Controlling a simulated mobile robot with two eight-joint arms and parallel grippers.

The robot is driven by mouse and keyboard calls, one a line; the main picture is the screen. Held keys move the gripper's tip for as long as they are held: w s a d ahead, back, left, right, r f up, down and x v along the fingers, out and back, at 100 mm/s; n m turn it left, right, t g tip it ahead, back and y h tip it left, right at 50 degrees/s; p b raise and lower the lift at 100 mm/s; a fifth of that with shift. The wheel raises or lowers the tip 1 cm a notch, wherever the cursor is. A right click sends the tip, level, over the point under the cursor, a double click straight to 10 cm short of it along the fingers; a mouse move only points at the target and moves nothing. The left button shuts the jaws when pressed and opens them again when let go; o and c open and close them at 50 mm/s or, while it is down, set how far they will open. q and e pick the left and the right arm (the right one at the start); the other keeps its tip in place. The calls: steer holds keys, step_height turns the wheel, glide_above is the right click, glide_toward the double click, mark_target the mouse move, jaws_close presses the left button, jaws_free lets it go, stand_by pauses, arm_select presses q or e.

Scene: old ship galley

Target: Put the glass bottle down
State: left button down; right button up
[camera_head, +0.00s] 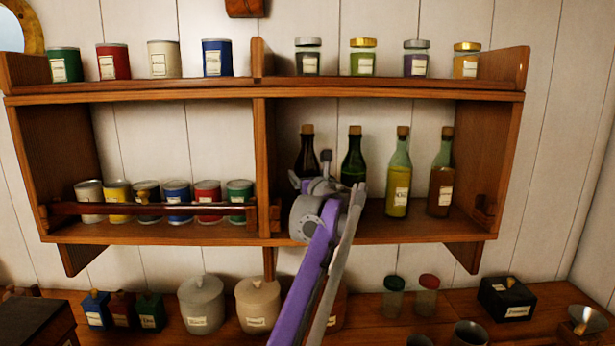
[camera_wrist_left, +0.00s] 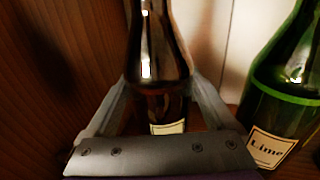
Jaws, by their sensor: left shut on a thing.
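A dark brown, corked glass bottle (camera_head: 307,152) is upright at the left end of the lower right shelf compartment. My left gripper (camera_head: 312,184) is shut on it, and my wrist hides its lower part in the head view. In the left wrist view the dark bottle (camera_wrist_left: 158,60) stands between the two fingers, with part of a pale label showing low down. Its base is hidden, so I cannot tell whether it touches the shelf board. My right gripper is not in view.
A green bottle labelled Lime (camera_wrist_left: 270,100) stands close on the right; it also shows in the head view (camera_head: 353,160). A yellow-green bottle (camera_head: 398,180) and an amber bottle (camera_head: 441,180) stand farther right. The wooden divider (camera_head: 262,150) is close on the left.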

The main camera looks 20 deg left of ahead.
arm_select(q)
steer(key=shift+c, duration=0.8)
jaws_free()
steer(key=shift+w+f, duration=0.1)
steer(key=shift+f, duration=0.05)
steer(key=shift+o, duration=0.8)
steer(key=shift+s+r, duration=0.2)
steer(key=shift+r, duration=0.05)
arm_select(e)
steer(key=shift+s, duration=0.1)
arm_select(q)
steer(key=shift+s+d+f, duration=0.1)
steer(key=shift+s+d, duration=0.05)
steer(key=shift+d, duration=0.05)
steer(key=b+v, duration=0.2)
steer(key=v, duration=0.9)
steer(key=shift+s, duration=0.25)
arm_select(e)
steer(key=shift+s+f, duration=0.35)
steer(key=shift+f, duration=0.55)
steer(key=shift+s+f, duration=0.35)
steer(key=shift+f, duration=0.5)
arm_select(q)
steer(key=shift+d, duration=0.15)
